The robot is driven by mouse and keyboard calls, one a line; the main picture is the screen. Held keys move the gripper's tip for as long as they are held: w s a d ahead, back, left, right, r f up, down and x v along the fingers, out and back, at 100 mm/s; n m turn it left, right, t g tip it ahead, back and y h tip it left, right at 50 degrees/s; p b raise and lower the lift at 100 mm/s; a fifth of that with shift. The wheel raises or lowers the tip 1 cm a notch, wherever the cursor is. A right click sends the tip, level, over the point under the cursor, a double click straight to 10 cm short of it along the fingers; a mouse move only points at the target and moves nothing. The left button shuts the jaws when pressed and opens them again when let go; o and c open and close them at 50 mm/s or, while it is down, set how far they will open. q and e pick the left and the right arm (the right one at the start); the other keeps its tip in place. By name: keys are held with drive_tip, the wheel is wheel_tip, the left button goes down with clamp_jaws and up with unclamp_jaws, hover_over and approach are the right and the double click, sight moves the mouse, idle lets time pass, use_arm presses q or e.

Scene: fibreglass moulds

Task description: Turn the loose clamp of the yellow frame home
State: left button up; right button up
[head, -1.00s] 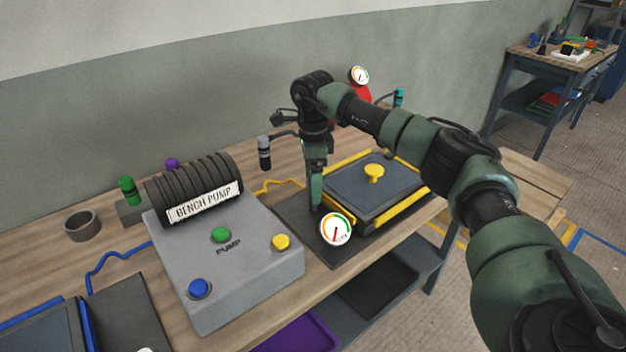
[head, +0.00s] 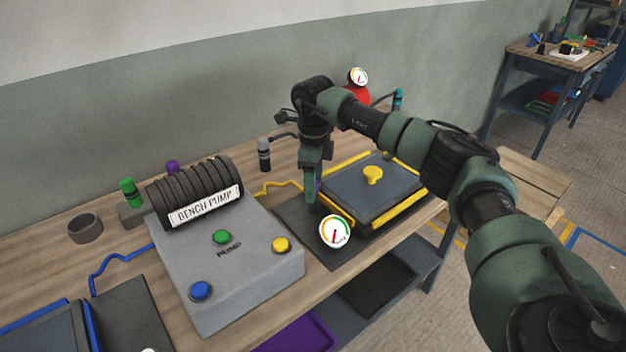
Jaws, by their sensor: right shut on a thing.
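The yellow frame (head: 392,216) lies around a dark grey panel (head: 350,190) with a yellow knob (head: 372,175) on top, on a dark mat on the bench. My right gripper (head: 312,196) points down at the left side of the frame, near its near-left corner. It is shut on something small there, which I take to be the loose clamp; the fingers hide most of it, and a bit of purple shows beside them. A round gauge (head: 336,231) stands just in front of the gripper. My left gripper is not in view.
The grey bench pump (head: 240,280) with green, blue and yellow buttons stands left of the mat. A yellow hose (head: 278,186) runs behind it. A blue-edged frame (head: 85,325) lies at the lower left. A red round thing (head: 356,95) with a gauge stands behind my arm.

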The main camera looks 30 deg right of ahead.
drive_tip(key=m, duration=0.2)
drive_tip(key=m+p, duration=0.1)
drive_tip(key=m, duration=0.1)
drive_tip(key=shift+r+m, duration=0.2)
drive_tip(key=shift+m, duration=0.1)
drive_tip(key=shift+s+d+m+p, duration=0.15)
drive_tip(key=shift+m+p, duration=0.55)
drive_tip(key=shift+m, duration=1.1)
drive_tip(key=o, duration=1.3)
drive_tip(key=shift+o, duration=0.4)
drive_tip(key=shift+f, duration=0.1)
wheel_tip(320, 180, up, 8)
drive_tip(key=shift+f+b, duration=0.1)
drive_tip(key=shift+b, duration=0.6)
